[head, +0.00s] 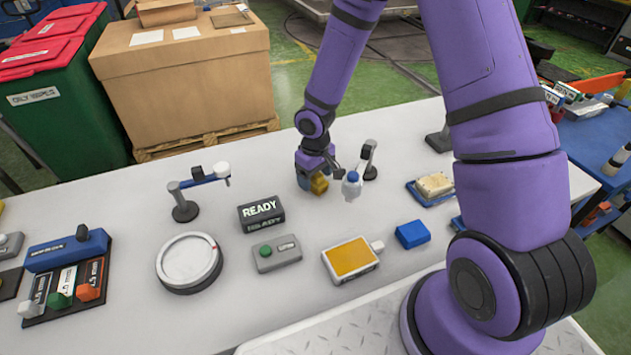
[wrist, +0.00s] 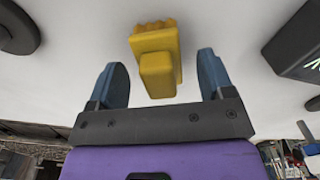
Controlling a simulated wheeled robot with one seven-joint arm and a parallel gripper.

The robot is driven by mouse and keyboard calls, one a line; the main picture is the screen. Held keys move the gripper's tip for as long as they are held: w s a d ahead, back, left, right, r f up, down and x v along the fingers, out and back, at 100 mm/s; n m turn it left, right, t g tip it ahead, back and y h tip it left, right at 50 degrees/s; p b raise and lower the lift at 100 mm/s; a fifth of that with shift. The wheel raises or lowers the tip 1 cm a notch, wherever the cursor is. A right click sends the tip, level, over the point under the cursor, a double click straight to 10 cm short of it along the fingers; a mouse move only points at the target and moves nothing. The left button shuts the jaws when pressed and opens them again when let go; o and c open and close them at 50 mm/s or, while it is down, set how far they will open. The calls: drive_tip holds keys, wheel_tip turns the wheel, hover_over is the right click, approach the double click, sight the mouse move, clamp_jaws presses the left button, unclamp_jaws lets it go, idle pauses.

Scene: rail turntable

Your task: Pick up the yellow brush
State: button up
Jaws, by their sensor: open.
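The yellow brush (wrist: 157,60) stands on the white table in the wrist view, with its ridged end away from my gripper. In the head view the brush (head: 319,184) shows only in part at my gripper's tip. My gripper (wrist: 162,78) is open, with one blue-grey finger on each side of the brush's near end. White gaps show between the brush and both fingers, so they look apart from it. In the head view my gripper (head: 312,178) is low over the table and its fingers are mostly hidden.
A READY sign (head: 261,213) is at left front. A yellow-topped pad (head: 350,260) and blue block (head: 412,234) lie nearer.

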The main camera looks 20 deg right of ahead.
drive_tip(key=shift+f, duration=0.7)
drive_tip(key=shift+c, duration=0.4)
drive_tip(key=c, duration=1)
drive_tip(key=shift+r, duration=0.1)
wheel_tip(320, 180, up, 10)
drive_tip(key=shift+f, duration=0.1)
